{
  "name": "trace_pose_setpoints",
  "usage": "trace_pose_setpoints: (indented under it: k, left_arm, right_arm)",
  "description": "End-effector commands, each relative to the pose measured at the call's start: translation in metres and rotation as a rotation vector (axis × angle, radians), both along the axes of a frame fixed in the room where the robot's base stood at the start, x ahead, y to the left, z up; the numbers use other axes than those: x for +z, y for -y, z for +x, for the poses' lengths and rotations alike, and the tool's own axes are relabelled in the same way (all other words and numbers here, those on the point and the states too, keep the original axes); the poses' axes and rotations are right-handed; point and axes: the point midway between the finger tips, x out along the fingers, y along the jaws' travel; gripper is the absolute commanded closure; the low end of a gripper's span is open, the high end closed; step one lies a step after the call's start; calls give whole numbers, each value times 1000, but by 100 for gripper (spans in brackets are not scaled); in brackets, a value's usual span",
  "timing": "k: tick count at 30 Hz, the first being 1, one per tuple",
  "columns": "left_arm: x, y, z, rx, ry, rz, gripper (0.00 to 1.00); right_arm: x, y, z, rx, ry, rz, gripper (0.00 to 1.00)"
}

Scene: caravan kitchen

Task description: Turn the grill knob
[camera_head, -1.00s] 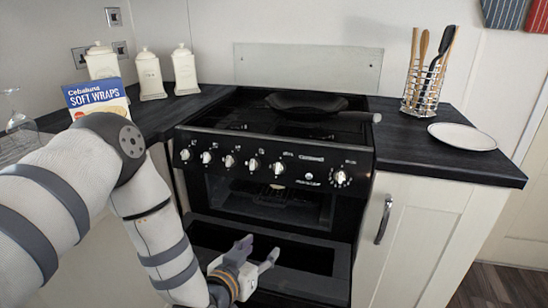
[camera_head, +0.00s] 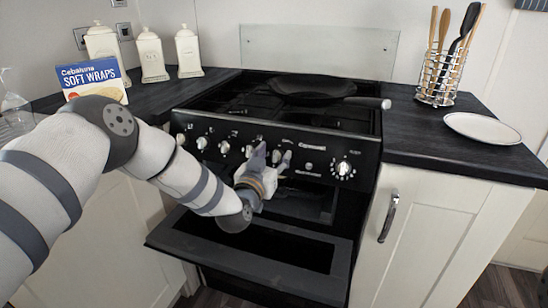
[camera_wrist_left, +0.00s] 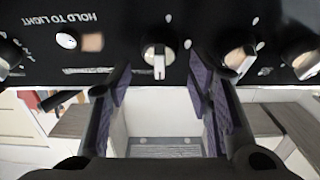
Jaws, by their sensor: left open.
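The black cooker (camera_head: 300,135) has a front panel with a row of silver knobs. My left gripper (camera_head: 271,160) is at this panel, right of the middle of the row, with its fingers pointing up at the knobs. It is open. In the left wrist view one knob (camera_wrist_left: 158,55) lies between the fingertips (camera_wrist_left: 158,78), with a finger apart on each side. Another knob (camera_wrist_left: 238,58) is close to the right finger. The labels are too small or hidden to tell which is the grill knob. My right gripper is not in view.
A dark oven door (camera_head: 240,262) hangs open below my left gripper. A black pan (camera_head: 312,87) sits on the hob, its handle pointing right. A larger dial (camera_head: 344,169) is at the panel's right. A white cupboard (camera_head: 430,230) stands right of the cooker.

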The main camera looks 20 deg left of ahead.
Motion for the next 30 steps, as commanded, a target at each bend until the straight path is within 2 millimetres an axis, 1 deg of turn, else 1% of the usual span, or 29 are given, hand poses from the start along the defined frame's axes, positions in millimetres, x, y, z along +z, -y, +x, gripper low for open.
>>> trace_pose_setpoints:
  k: [6,8,9,11,12,13,23,30]
  left_arm:
    - [2,0,1,0,2,0,53]
    - [2,0,1,0,2,0,67]
    - [2,0,1,0,2,0,76]
    - [2,0,0,0,2,0,89]
    - [2,0,0,0,2,0,98]
    - [2,0,0,-1,2,0,100]
    - [1,1,0,13,-1,-32,100]
    - [1,2,0,71,-7,-162,100]
  right_arm:
    - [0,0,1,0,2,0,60]
    - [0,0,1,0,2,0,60]
    - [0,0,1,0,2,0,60]
    - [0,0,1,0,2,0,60]
    - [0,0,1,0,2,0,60]
    - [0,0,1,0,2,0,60]
    - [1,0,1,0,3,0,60]
    - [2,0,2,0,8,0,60]
